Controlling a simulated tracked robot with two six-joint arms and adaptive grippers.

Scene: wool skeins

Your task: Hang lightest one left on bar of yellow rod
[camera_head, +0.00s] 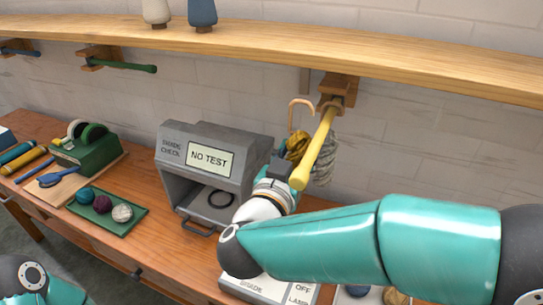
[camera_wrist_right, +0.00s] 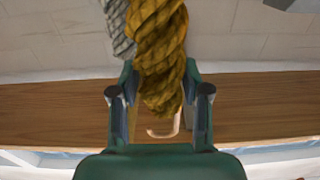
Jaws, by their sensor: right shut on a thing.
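The yellow rod (camera_head: 315,152) juts out toward me from a wooden bracket under the shelf. A pale grey skein (camera_head: 322,165) hangs at the rod; it also shows behind the fingers in the right wrist view (camera_wrist_right: 117,28). My right gripper (camera_head: 284,162) is shut on a mustard-yellow twisted skein (camera_wrist_right: 158,50), which sits between its two fingers. In the head view this mustard skein (camera_head: 297,144) is just left of the rod, partly hidden by it. I cannot tell whether its loop is around the rod. My left gripper is out of view.
A pale hook (camera_head: 300,110) is beside the bracket (camera_head: 339,90). The grey shade-check box (camera_head: 207,165) reads "NO TEST" and stands on the wooden bench. A green tray (camera_head: 107,212) holds wool balls. A green rod (camera_head: 125,65) juts out farther left under the shelf.

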